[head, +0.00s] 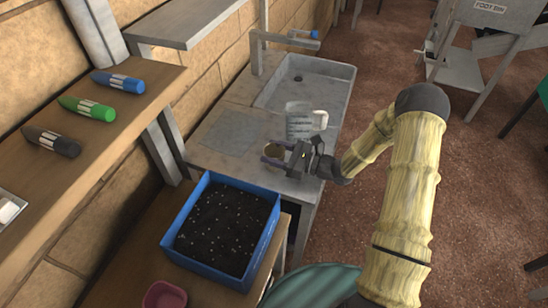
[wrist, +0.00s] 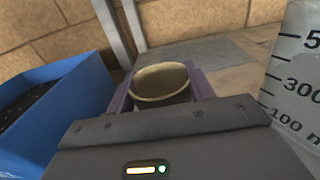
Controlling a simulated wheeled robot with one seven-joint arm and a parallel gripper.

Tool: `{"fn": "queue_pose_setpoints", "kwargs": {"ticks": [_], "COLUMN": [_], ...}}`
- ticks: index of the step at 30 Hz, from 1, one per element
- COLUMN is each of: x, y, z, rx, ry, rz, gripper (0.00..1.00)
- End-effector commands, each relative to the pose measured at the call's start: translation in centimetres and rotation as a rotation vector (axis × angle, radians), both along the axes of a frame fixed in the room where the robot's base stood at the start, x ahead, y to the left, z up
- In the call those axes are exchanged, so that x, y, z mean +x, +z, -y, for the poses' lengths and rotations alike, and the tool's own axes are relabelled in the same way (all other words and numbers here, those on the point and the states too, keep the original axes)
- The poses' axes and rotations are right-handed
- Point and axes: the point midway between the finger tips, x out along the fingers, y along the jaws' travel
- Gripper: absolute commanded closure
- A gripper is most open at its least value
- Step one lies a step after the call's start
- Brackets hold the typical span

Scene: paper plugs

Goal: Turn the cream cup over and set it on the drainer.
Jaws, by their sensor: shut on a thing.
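The cream cup (head: 273,151) is between the purple fingers of my gripper (head: 274,158), near the front end of the sink unit. In the wrist view the cup (wrist: 161,86) shows its round rim and hollow inside, with the mouth facing up. The fingers (wrist: 160,94) are shut on its sides, one at left and one at right. The drainer (head: 226,134) is the flat grey panel beside the sink basin, bare, to the left of and beyond the cup. Whether the cup's base touches the surface is hidden.
A clear measuring jug (head: 299,122) stands close behind my gripper, at the right in the wrist view (wrist: 297,75). A blue tray of soil (head: 183,215) is close at the near left. The sink basin (head: 330,85) lies beyond, with a tap (head: 257,45).

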Motion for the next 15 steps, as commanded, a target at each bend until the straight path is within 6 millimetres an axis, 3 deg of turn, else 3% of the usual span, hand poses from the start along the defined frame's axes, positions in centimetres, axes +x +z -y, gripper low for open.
{"fn": "queue_pose_setpoints", "kwargs": {"ticks": [8, 15], "x": [0.1, 0.0], "y": [1.4, 5.4], "z": [0.0, 0.0], "rx": [0.0, -0.001], "ry": [-0.001, 0.0], "rz": [0.004, 0.006], "gripper": [0.73, 0.73]}}
